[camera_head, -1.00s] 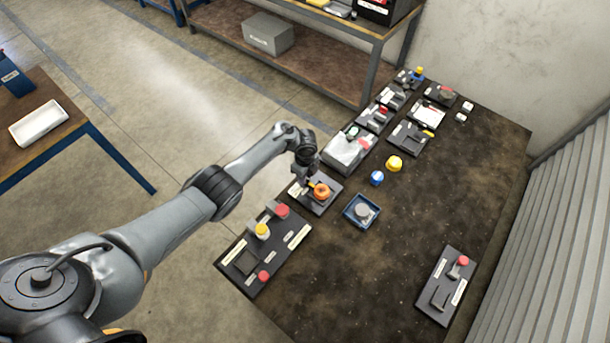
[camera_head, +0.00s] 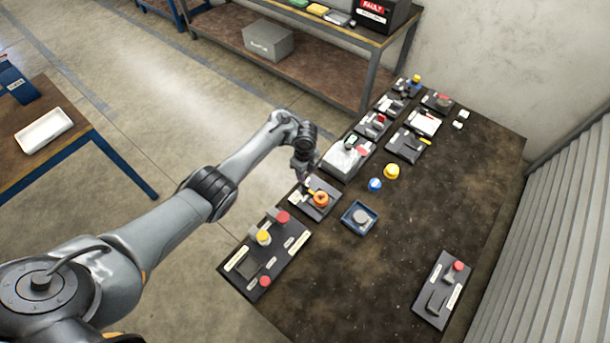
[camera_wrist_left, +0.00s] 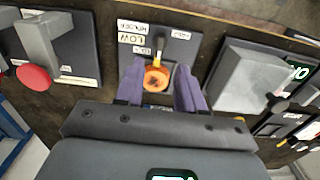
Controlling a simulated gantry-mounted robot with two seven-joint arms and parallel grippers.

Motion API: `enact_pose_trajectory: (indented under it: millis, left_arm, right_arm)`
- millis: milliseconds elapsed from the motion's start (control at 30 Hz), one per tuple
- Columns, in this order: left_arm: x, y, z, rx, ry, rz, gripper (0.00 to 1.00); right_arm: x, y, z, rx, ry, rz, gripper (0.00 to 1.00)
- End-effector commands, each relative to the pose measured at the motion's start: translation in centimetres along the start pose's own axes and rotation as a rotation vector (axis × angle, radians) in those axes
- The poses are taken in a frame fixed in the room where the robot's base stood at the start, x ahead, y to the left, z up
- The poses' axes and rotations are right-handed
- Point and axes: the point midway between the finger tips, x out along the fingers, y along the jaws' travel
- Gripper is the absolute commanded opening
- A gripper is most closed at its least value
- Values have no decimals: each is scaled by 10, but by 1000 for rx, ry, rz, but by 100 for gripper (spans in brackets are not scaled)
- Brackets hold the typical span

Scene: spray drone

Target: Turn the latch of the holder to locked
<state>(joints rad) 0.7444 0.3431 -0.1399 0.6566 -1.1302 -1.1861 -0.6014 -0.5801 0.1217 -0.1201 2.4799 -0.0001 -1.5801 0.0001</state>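The holder is a dark plate (camera_head: 304,207) at the table's left edge with white labels; it also shows in the left wrist view (camera_wrist_left: 182,50). On it sit a round orange part (camera_head: 320,199) and a slim yellow-orange lever (camera_wrist_left: 158,56), which I take for the latch. My left gripper (camera_head: 306,182) is open and empty, just above and behind the holder. How far above it hangs I cannot tell. My right gripper is not in view.
A panel (camera_head: 290,252) with red and yellow knobs lies in front of the holder. A pale grey unit (camera_head: 346,158) stands close behind it. The table's middle right is clear.

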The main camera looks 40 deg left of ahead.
Motion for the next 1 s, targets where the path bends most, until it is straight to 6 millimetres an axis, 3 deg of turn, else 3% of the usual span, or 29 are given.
enact_pose_trajectory:
  millis: [100,333,767,1000]
  left_arm:
    - [-17,0,0,-1,0,0,38]
    - [-28,0,0,0,0,0,38]
    - [-28,0,0,-1,-1,0,38]
    - [-10,8,-11,-59,-35,-33,38]
  right_arm:
    - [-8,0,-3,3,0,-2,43]
    - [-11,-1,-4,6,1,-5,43]
    - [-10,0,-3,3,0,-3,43]
    - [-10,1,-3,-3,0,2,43]
